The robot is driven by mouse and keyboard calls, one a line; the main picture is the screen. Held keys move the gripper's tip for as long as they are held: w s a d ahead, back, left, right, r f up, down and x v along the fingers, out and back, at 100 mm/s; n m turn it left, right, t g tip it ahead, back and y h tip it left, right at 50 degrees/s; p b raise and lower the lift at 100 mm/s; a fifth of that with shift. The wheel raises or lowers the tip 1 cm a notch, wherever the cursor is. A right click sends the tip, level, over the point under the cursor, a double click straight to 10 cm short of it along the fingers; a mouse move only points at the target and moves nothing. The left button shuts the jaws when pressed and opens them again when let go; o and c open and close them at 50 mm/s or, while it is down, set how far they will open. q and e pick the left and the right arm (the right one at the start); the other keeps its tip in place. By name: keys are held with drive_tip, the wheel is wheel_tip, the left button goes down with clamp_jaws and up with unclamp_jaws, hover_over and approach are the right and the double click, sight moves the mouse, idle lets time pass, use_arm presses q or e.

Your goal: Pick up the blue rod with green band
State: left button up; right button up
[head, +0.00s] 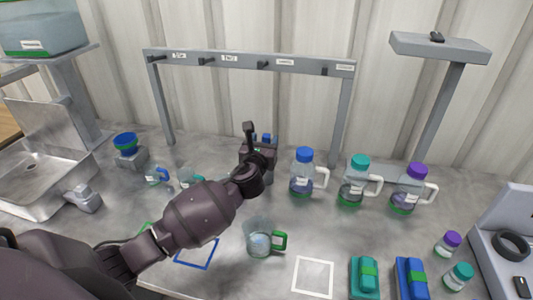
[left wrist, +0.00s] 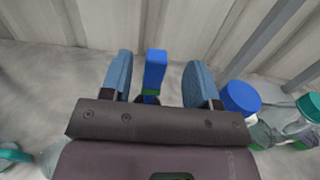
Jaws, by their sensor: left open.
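The blue rod (left wrist: 155,68) stands up in the left wrist view, with a green band low on it, partly hidden by my gripper's body. My left gripper (left wrist: 159,78) is open, with one blue finger pad on each side of the rod and a visible gap on both sides. In the head view my left gripper (head: 260,148) is at the back middle of the table, in front of the grey rack. Small blue parts show there, but I cannot tell rod from finger pads. My right gripper is not in view.
Jugs with blue (head: 304,155), teal (head: 360,162) and purple (head: 415,170) lids stand to the right of my gripper. A grey hook rack (head: 250,62) spans behind. A clear beaker with green handle (head: 262,240) stands in front. A sink (head: 45,175) is at left.

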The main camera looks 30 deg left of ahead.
sight(267, 134)
use_arm(q)
drive_tip(key=shift+f+x, duration=0.15)
drive_tip(key=shift+x, duration=1.25)
drive_tip(key=shift+f+x, duration=0.15)
drive_tip(key=shift+x, duration=1.2)
drive_tip(key=shift+a, duration=0.1)
clamp_jaws()
